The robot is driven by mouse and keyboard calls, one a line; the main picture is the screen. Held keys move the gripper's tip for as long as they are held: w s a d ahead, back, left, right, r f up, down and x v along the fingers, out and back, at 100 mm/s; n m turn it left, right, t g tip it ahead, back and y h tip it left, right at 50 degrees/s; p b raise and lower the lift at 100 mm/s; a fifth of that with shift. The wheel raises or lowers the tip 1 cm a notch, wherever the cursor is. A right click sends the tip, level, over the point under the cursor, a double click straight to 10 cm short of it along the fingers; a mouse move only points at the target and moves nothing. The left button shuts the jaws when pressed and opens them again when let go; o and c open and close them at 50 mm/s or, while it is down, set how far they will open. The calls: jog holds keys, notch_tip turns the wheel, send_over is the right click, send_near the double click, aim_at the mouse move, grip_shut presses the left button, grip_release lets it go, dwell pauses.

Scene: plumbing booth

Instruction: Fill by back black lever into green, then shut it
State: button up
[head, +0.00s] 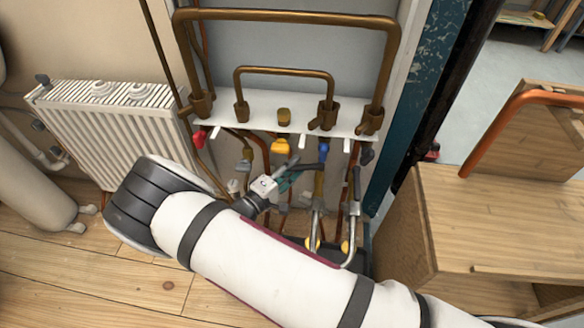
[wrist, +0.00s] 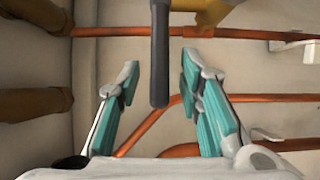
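My gripper (head: 290,176) reaches under the pipe board, its teal-padded fingers spread. In the wrist view my gripper (wrist: 160,75) is open, and a dark lever (wrist: 160,50) hangs between the fingers with a visible gap on both sides. In the head view a black lever (head: 311,167) lies by the fingertips, at the left steel spout (head: 317,224). Another black lever (head: 357,182) stands at the right steel spout (head: 350,240). I cannot see a green container; my arm covers much of the area below.
Red (head: 200,137), yellow (head: 280,146) and blue (head: 323,149) handles sit below the white pipe board (head: 262,108). A white radiator (head: 115,125) stands left, a wooden cabinet (head: 500,215) right. Orange pipes (wrist: 225,98) run along the wall behind the fingers.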

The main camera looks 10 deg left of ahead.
jog(key=v, duration=1.2)
jog(key=shift+c, duration=0.3)
